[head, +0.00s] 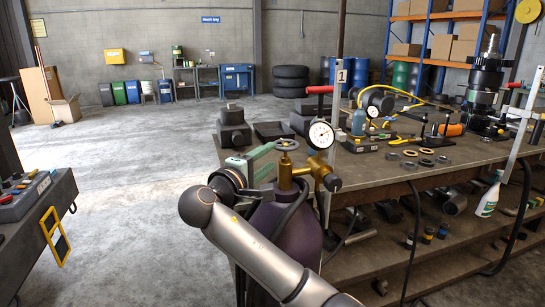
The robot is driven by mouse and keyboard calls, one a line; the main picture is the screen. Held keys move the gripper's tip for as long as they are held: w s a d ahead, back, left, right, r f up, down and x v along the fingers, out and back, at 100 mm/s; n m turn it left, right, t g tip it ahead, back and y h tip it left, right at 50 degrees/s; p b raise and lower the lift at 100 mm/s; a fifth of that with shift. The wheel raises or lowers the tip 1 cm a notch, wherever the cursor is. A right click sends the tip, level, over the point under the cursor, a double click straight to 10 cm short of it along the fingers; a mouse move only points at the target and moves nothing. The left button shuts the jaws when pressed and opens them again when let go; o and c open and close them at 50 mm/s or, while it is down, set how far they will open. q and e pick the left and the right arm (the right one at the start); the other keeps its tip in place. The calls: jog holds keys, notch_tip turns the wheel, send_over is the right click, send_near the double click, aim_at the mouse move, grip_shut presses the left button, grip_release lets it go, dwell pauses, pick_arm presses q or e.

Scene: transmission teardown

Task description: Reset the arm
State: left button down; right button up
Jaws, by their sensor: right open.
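My right arm reaches in from the bottom, and its gripper (270,167) is open in front of the left side of the gas cylinder's valve. One greenish finger points to the right toward the round handwheel (287,144). The other finger is lower and partly hidden, and I cannot tell whether either touches the valve. The purple cylinder (300,238) stands upright at the bench end, partly covered by my arm. A brass regulator (318,167) with a white dial gauge (321,134) sits on top. My left gripper is not in view.
The workbench (445,165) fills the right side, carrying rings, a vise-like block (233,127), tools and a tall dark transmission assembly (482,90). A dark tool cart (38,215) with a yellow frame stands at left. The concrete floor between cart and bench is clear.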

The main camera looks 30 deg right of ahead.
dwell(0.4)
jog(key=s+a+f+n+y+p, duration=0.1)
jog(key=s+a+f+y, duration=0.2)
jog(key=f, duration=0.8)
jog(key=s+a+f+n+t+y, duration=0.1)
jog(key=a+f+y, duration=0.3)
jog(key=f, duration=0.7)
jog(key=s+a+f+n+y+p, duration=0.15)
jog(key=f+y, duration=0.35)
jog(key=f, duration=0.7)
jog(key=s+a+f+m+y, duration=0.2)
jog(key=s+f, duration=0.2)
jog(key=s, duration=0.4)
jog(key=s+a+f+m+y, duration=0.1)
jog(key=s+f+m+y, duration=0.1)
jog(key=s, duration=0.6)
jog(key=s+a+f+m+g+y, duration=0.1)
jog(key=s+a+f+m, duration=0.1)
jog(key=s+f, duration=0.4)
jog(key=s+m, duration=0.1)
jog(key=s, duration=0.2)
jog(key=shift+a+m+y, duration=0.3)
jog(key=shift+m+y, duration=0.05)
jog(key=shift+y, duration=0.05)
jog(key=shift+d, duration=0.1)
